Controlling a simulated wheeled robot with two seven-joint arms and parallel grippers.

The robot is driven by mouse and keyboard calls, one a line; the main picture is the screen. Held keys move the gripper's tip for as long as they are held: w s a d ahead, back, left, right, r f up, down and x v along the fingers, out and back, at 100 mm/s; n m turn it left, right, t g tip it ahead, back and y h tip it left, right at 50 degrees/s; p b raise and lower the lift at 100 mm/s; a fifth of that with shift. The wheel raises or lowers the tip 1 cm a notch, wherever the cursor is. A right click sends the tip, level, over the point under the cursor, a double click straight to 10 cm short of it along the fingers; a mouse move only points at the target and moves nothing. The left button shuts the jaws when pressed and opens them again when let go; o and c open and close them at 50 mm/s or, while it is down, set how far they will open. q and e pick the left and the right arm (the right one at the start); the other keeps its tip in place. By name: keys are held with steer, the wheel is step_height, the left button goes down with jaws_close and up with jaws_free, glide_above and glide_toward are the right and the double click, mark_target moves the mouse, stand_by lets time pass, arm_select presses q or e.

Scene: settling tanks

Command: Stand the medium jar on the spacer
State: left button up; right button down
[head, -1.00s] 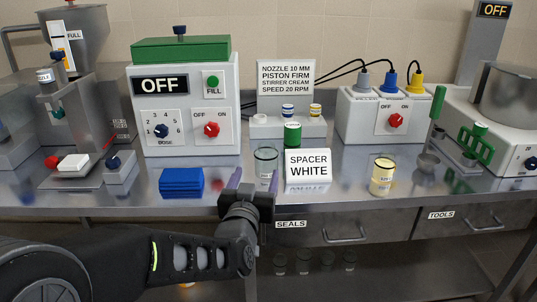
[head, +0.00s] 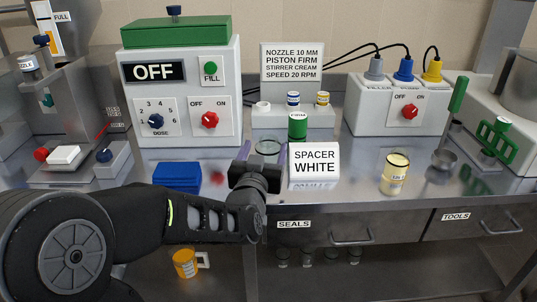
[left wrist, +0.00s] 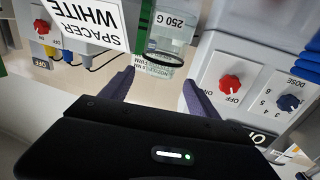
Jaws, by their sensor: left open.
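A clear glass jar (head: 268,147) stands on the steel bench behind my left gripper, which hides its lower part. In the left wrist view the jar (left wrist: 172,28) appears upside down with a "250 G" label; I cannot tell whether it is the medium one. My left gripper (head: 263,153) is open, its purple fingers spread towards the jar's two sides. In the left wrist view the jar lies at and beyond the fingertips (left wrist: 158,77), not gripped. A "SPACER WHITE" card (head: 314,160) stands just right of it. I cannot identify the spacer with certainty. My right gripper is out of view.
A blue stack (head: 177,176) lies left of the gripper. A green cylinder (head: 298,126) stands behind the card, before a low white holder (head: 285,119) with small banded pieces. A jar of yellow contents (head: 394,176) stands right, with bare bench between. The dosing machine (head: 220,95) stands behind left.

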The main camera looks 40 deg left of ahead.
mark_target(267, 144)
arm_select(q)
steer(key=shift+w, duration=0.15)
steer(key=x, duration=0.5)
steer(key=shift+a, duration=0.1)
steer(key=shift+c, duration=0.2)
stand_by(0.5)
jaws_close()
stand_by(0.6)
